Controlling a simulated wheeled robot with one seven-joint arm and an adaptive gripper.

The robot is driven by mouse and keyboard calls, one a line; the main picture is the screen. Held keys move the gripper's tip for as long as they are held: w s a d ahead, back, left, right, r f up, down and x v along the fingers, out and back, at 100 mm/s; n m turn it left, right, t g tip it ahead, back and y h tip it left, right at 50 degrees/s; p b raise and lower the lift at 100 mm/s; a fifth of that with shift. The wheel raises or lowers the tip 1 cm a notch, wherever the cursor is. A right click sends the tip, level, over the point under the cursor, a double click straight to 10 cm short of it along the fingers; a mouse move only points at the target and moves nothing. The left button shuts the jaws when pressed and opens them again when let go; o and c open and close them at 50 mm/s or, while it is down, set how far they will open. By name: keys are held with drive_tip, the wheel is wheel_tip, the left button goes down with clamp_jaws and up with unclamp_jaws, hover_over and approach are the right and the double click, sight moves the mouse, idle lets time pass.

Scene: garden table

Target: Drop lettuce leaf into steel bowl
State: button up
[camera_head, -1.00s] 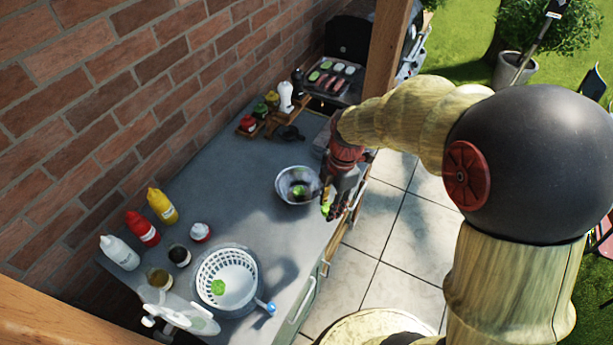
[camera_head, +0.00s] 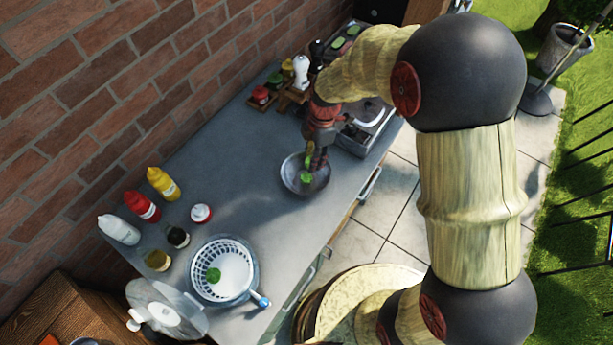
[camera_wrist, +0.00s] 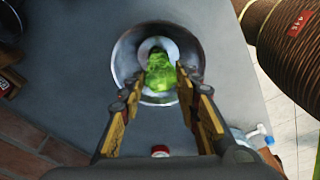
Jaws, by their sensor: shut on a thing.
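The steel bowl (camera_head: 320,180) stands on the grey counter; its rim (camera_wrist: 122,60) shows in the wrist view. My gripper (camera_head: 314,166) points down over the bowl. In the wrist view my gripper (camera_wrist: 167,78) is shut on a bright green lettuce leaf (camera_wrist: 162,80) between its fingertips, in line with the bowl. Green also shows inside the bowl (camera_head: 306,178) in the head view; I cannot tell how much of it is the held leaf. Another green leaf (camera_head: 213,275) lies in the white basket (camera_head: 238,262).
Red (camera_head: 142,206) and yellow (camera_head: 162,183) bottles, a white bottle (camera_head: 119,229) and small jars stand along the wall side. Shakers (camera_head: 301,72) stand behind the gripper. The counter between bowl and basket is clear.

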drive_tip(key=shift+f+b, duration=0.8)
drive_tip(key=shift+f, duration=1.15)
drive_tip(key=o, duration=0.8)
drive_tip(key=shift+o, duration=0.2)
drive_tip(key=shift+r, duration=0.1)
drive_tip(key=r, duration=0.4)
drive_tip(key=d+r, duration=0.1)
drive_tip(key=r, duration=0.6)
drive_tip(key=shift+w+d+r, duration=0.2)
drive_tip(key=shift+r, duration=0.2)
